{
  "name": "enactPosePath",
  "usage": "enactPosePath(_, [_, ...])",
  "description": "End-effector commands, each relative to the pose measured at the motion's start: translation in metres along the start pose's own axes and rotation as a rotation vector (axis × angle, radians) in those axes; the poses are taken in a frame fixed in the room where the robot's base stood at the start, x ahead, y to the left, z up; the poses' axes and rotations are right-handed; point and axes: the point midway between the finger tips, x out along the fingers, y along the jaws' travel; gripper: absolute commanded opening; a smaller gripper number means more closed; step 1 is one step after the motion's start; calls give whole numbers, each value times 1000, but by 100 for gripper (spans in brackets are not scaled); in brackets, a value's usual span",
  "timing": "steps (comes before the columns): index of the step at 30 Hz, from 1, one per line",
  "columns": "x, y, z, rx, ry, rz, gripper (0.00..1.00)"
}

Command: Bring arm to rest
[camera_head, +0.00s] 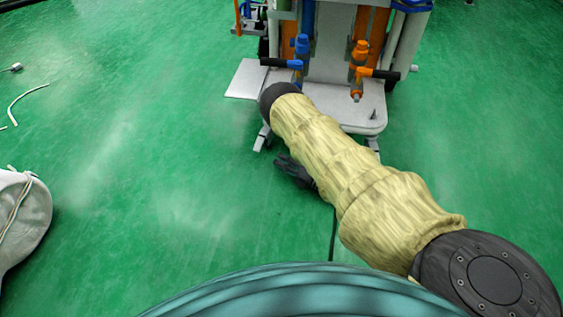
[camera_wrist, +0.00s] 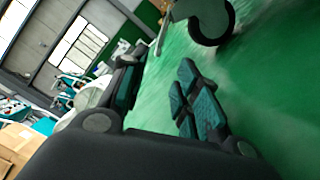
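My arm (camera_head: 350,180) in its tan sleeve reaches from the lower right up to the front of the machine in the head view. My gripper (camera_head: 293,170) shows as a small dark shape beside and below the sleeve, partly hidden by the arm. In the wrist view my gripper (camera_wrist: 160,65) has its two dark fingers with teal pads spread apart. Nothing is between them.
The foam proportioner (camera_head: 335,60), with blue and orange valves (camera_head: 358,70), stands at the top centre. The forearm overlaps its base plate (camera_head: 350,115) in the picture. A pale sack-like object (camera_head: 22,215) is at the left edge. Green floor (camera_head: 140,150) is clear between.

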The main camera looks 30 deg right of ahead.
Motion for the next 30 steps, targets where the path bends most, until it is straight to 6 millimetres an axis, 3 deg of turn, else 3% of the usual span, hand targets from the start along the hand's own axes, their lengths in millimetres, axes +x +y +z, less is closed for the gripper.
enactPosePath(19, [-1,2,-1,61,-18,-50,32])
enactPosePath(25, [-18,7,-11,371,-132,-285,32])
enactPosePath(30, [-49,16,-36,714,-295,-516,32])
